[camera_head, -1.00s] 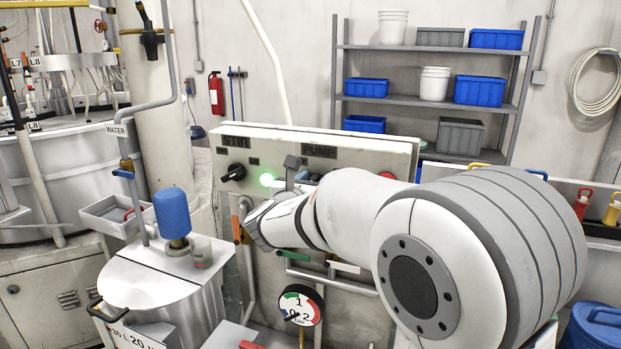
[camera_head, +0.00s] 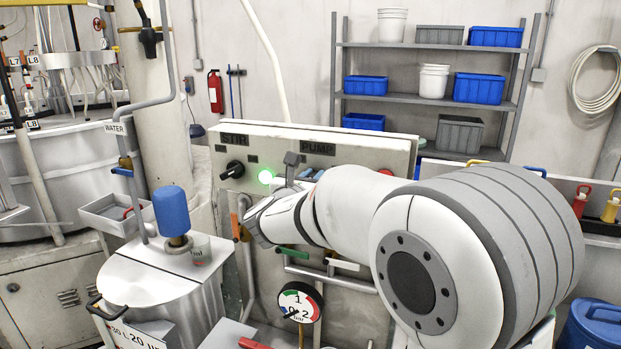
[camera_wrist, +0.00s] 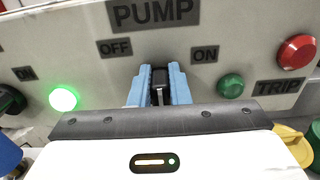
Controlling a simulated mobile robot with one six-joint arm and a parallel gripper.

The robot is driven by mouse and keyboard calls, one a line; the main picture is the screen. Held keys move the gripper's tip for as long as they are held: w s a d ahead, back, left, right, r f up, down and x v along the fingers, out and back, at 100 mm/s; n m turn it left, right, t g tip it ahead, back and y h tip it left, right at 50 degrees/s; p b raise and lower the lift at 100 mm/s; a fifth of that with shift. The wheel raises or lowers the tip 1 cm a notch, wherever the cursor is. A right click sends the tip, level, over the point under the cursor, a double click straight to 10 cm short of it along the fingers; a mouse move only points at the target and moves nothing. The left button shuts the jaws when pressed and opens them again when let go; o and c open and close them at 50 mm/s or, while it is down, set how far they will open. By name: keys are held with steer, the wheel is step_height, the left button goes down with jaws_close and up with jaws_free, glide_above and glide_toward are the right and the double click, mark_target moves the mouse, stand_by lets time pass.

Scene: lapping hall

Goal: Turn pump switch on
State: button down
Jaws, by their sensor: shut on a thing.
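The pump switch (camera_wrist: 158,94) is a black knob below the PUMP label (camera_wrist: 155,12) in the wrist view. It sits between the OFF and ON plates and its bar stands roughly upright in that view. My gripper (camera_wrist: 158,74) has its two blue fingers closed on the knob's sides. The green lamp (camera_wrist: 231,86) below ON looks dark. In the head view my own arm hides the knob, and only a bit of blue finger shows by the control panel (camera_head: 392,148).
The stir switch (camera_head: 232,170) and a lit green lamp (camera_head: 265,177) are left of my gripper. A red TRIP button (camera_wrist: 297,52) is to the right. Below the panel are valve handles, pipes and a pressure gauge (camera_head: 296,303). A metal vessel (camera_head: 165,285) stands at left.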

steer(key=shift+s+d+f+m+b, duration=0.15)
steer(key=shift+m+b, duration=0.45)
steer(key=shift+b, duration=0.75)
steer(key=shift+w+f+m+b, duration=0.15)
steer(key=shift+m+b, duration=0.45)
steer(key=shift+b, duration=0.75)
steer(key=m+b, duration=0.2)
steer(key=b, duration=0.2)
steer(key=shift+s+d+f+m+b, duration=0.2)
steer(key=shift+d+m+b, duration=0.05)
steer(key=shift+m+b, duration=0.15)
steer(key=m+b, duration=0.2)
steer(key=b, duration=0.1)
steer(key=m+b, duration=0.2)
steer(key=b, duration=0.1)
steer(key=m+b, duration=0.2)
steer(key=b, duration=0.1)
steer(key=shift+s+d+b, duration=0.15)
steer(key=shift+d+b, duration=0.2)
steer(key=shift+d, duration=0.05)
steer(key=shift+m, duration=0.4)
steer(key=c, duration=1.4)
jaws_free()
steer(key=shift+o, duration=0.2)
